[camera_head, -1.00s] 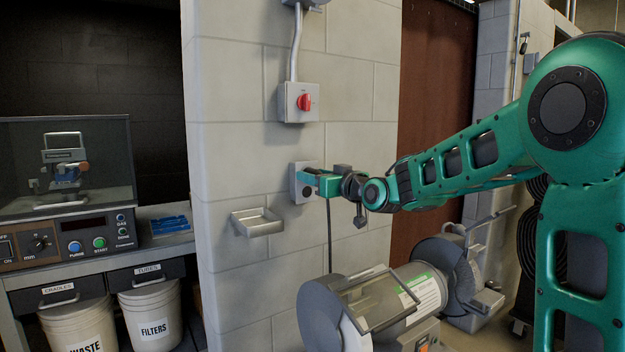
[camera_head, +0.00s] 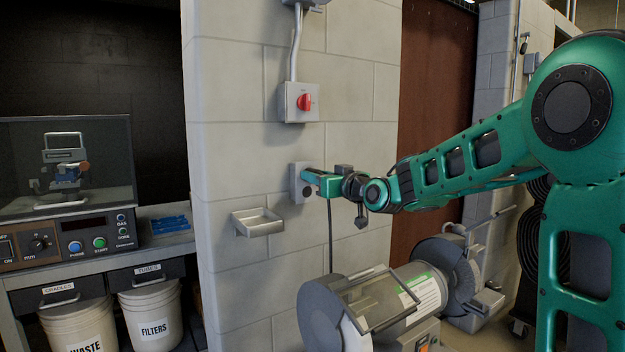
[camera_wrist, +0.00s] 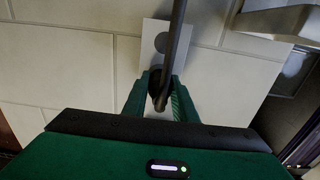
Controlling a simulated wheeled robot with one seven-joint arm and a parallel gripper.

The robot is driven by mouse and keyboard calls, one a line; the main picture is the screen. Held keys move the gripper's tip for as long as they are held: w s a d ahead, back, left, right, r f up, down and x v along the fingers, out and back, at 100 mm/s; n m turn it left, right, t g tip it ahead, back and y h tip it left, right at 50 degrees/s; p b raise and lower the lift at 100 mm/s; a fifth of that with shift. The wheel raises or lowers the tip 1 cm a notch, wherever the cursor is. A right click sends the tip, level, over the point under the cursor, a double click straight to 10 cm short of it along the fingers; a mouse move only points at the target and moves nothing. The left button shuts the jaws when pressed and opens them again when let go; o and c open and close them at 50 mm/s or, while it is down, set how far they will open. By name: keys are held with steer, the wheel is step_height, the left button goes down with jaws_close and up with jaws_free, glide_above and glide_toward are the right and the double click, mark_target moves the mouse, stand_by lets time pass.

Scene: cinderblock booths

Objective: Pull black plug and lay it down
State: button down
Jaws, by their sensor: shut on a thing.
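My gripper (camera_head: 316,179) is at the grey wall outlet box (camera_head: 296,184); in the wrist view its two green fingers (camera_wrist: 160,98) are shut on the black plug (camera_wrist: 155,84). The plug is largely hidden between the fingers, and I cannot tell whether it is still seated in the outlet. A black cord (camera_head: 330,240) hangs from it down the wall; it also crosses the wrist view (camera_wrist: 177,35). The outlet plate (camera_wrist: 150,38) shows another round dark socket beside the plug.
A small metal tray (camera_head: 250,229) is fixed to the wall left of and below the outlet. A switch box with red knob (camera_head: 305,102) is above. A bench grinder (camera_head: 385,300) stands below. A bench with an instrument (camera_head: 70,240) is at left.

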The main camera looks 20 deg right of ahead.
steer(key=shift+v, duration=2.8)
steer(key=shift+d, duration=0.1)
